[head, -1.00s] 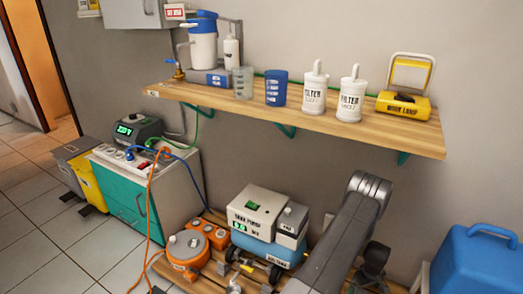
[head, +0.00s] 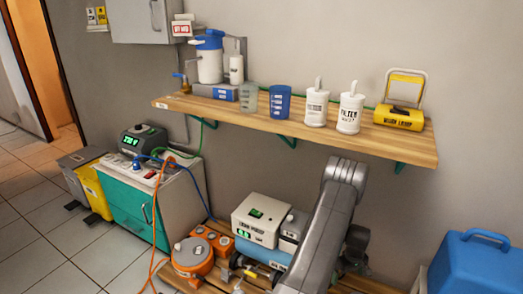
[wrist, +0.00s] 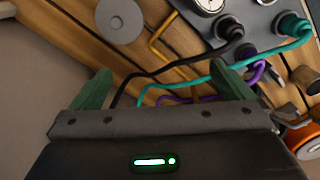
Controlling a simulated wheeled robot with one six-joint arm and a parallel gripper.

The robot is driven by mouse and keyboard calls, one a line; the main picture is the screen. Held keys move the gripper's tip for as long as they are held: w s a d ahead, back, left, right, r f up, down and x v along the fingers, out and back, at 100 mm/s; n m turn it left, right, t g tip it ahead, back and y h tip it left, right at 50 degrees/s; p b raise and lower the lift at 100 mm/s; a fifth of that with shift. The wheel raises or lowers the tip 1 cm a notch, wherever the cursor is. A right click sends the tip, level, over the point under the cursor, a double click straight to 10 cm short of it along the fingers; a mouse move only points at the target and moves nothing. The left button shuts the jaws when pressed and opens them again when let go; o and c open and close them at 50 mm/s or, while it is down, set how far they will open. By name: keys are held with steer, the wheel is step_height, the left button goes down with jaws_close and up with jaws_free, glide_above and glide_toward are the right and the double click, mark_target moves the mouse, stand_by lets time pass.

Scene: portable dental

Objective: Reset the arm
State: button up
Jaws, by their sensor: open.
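My gripper (wrist: 163,88) shows in the wrist view with its two green fingers spread wide apart. Nothing is held between them. Behind the fingers are a wooden slatted surface (wrist: 65,45) and black, teal, purple and yellow lines. In the head view my grey arm (head: 325,230) rises at the lower right, bent at its top below the wall shelf. My gripper is hidden in the head view.
A wooden wall shelf (head: 330,137) carries cups, filter bottles and a yellow work lamp (head: 398,118). Below stand a pump unit (head: 262,220), an orange device (head: 193,257) and a teal cabinet (head: 130,210). A blue case (head: 472,265) is at right. Floor shows at left.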

steer(key=w+a+r+m+p, duration=0.1)
steer(key=w+a+r, duration=0.1)
steer(key=a+r, duration=1)
steer(key=w+a+r+p, duration=0.2)
steer(key=w+a+r, duration=0.1)
steer(key=a+r, duration=0.9)
steer(key=shift+w+r+m, duration=0.3)
steer(key=shift+r+m, duration=0.1)
